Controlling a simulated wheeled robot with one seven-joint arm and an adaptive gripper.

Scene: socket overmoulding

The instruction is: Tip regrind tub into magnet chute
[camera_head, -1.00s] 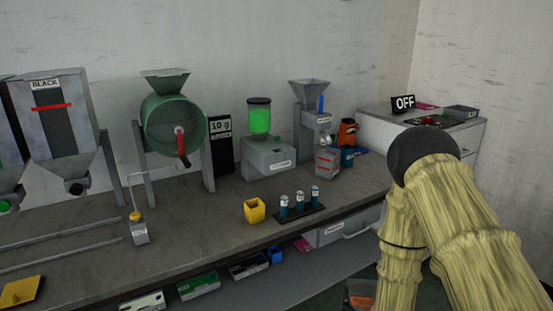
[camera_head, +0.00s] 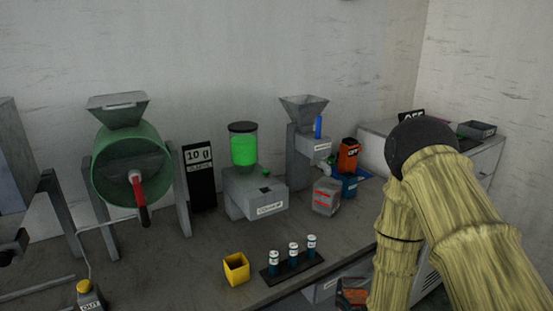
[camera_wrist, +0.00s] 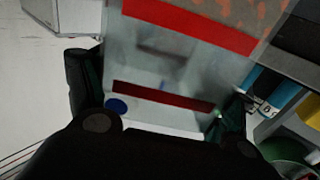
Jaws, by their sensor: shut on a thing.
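In the wrist view my gripper (camera_wrist: 158,92) is shut on a translucent tub (camera_wrist: 160,62) with red bands and a blue dot; orange-brown bits show through its upper wall. A finger lies on each side of it. In the head view only a small orange and dark patch shows at the bottom edge below my arm; I cannot tell whether it is the tub or gripper. A grey hopper (camera_head: 304,110) with a blue rod stands at the back of the bench, apparently the magnet chute; its label is too small to read.
A grey box with red stripes (camera_head: 326,197) and an orange-and-blue unit (camera_head: 348,155) stand beside the hopper. Nearer are a yellow cup (camera_head: 236,268) and a rack of vials (camera_head: 293,262). A green drum (camera_head: 125,170) and a green-filled feeder (camera_head: 244,147) stand left. A cabinet (camera_head: 483,152) stands right.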

